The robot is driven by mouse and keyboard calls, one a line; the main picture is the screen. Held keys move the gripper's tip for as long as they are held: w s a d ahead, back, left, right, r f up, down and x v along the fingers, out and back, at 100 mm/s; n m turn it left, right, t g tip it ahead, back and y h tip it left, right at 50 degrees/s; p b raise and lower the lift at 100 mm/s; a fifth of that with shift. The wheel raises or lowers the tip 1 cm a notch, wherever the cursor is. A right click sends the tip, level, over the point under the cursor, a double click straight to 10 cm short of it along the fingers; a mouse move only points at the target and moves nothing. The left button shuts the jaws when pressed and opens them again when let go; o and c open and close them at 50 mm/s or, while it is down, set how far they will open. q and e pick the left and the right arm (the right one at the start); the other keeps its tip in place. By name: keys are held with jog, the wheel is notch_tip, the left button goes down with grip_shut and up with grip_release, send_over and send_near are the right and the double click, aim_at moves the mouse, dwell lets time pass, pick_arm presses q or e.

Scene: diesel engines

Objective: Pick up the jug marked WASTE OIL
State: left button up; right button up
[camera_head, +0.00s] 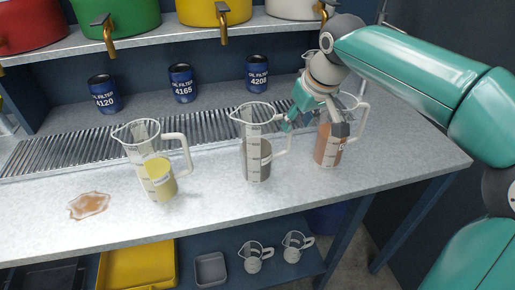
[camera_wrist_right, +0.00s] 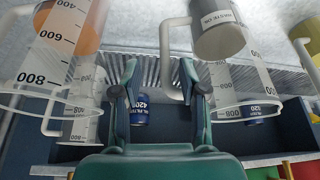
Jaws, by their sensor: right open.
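Three clear graduated jugs with white handles stand upright on the bench: a yellow-liquid jug (camera_head: 158,175) at left, a dark-grey-liquid jug (camera_head: 256,158) in the middle, and an orange-brown-liquid jug (camera_head: 328,148) at right. The orange jug (camera_wrist_right: 75,28) is at left in the wrist view. My right gripper (camera_head: 313,118) is open between the middle and right jugs. The dark jug's handle (camera_wrist_right: 168,60) shows between its fingers (camera_wrist_right: 158,66); depth is unclear. My left gripper is not in view.
Several blue oil filter cans (camera_head: 182,83) stand behind a slotted drain grate (camera_head: 90,148). A brown puddle (camera_head: 90,205) lies at the bench's left. Coloured drums with brass taps (camera_head: 110,40) sit on the shelf above. Small jugs (camera_head: 254,256) and a yellow tray (camera_head: 137,268) are below.

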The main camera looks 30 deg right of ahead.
aim_at(287, 148)
jog(key=x, duration=0.5)
jog(key=shift+w+a, duration=0.15)
jog(key=shift+a, duration=0.1)
jog(key=shift+r, duration=0.1)
grip_shut()
